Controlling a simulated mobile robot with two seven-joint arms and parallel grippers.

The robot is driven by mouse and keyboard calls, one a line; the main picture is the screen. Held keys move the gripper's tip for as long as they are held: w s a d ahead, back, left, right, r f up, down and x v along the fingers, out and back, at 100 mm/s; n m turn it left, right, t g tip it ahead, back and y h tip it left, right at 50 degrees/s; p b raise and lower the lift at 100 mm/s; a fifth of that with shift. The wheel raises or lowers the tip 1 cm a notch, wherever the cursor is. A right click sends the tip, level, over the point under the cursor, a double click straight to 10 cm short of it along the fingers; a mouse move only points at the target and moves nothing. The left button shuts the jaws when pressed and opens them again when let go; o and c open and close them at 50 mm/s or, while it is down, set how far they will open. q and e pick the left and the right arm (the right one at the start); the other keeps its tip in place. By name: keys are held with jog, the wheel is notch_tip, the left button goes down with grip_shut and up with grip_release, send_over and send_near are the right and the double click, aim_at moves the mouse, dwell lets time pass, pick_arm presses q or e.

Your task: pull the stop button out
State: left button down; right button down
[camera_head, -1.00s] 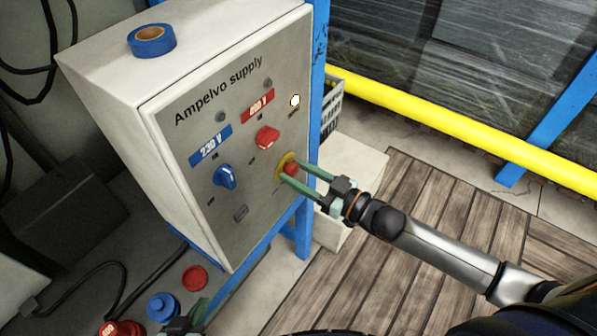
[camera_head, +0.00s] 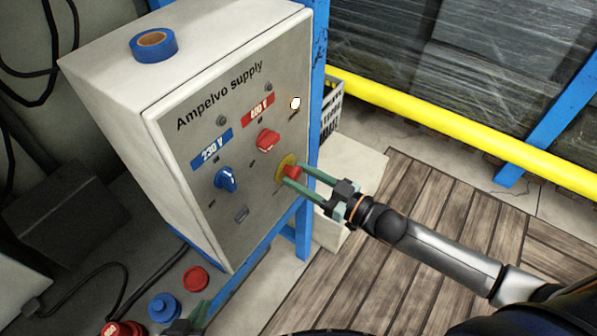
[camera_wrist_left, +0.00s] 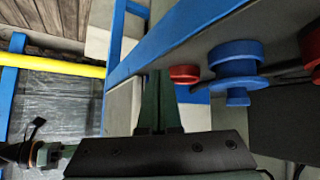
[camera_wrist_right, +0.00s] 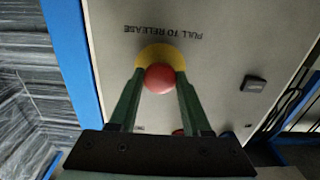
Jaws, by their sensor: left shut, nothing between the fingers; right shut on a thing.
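The red stop button (camera_head: 292,172) sits on a yellow round plate (camera_head: 282,164) at the lower right of the grey supply box's front (camera_head: 262,205). My right gripper (camera_head: 293,174) is shut on the button, one finger on each side. The right wrist view shows the red button (camera_wrist_right: 160,78) between the green fingers, in front of the yellow plate (camera_wrist_right: 160,54), below the words "PULL TO RELEASE". My left gripper (camera_wrist_left: 160,85) is shut and empty, low in front of the box; in the head view only part of it shows at the bottom edge.
A blue switch (camera_head: 226,179) and a red switch (camera_head: 268,140) are on the box front. Blue tape (camera_head: 154,45) lies on top. Blue (camera_head: 164,306) and red (camera_head: 195,279) plugs are below, near my left gripper. Wooden flooring (camera_head: 400,220) is clear at right.

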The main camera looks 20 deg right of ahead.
jog(key=shift+s+d, duration=0.1)
jog(key=shift+s, duration=0.1)
jog(key=c, duration=0.8)
grip_release()
jog(key=o, duration=0.3)
jog(key=shift+o, duration=0.8)
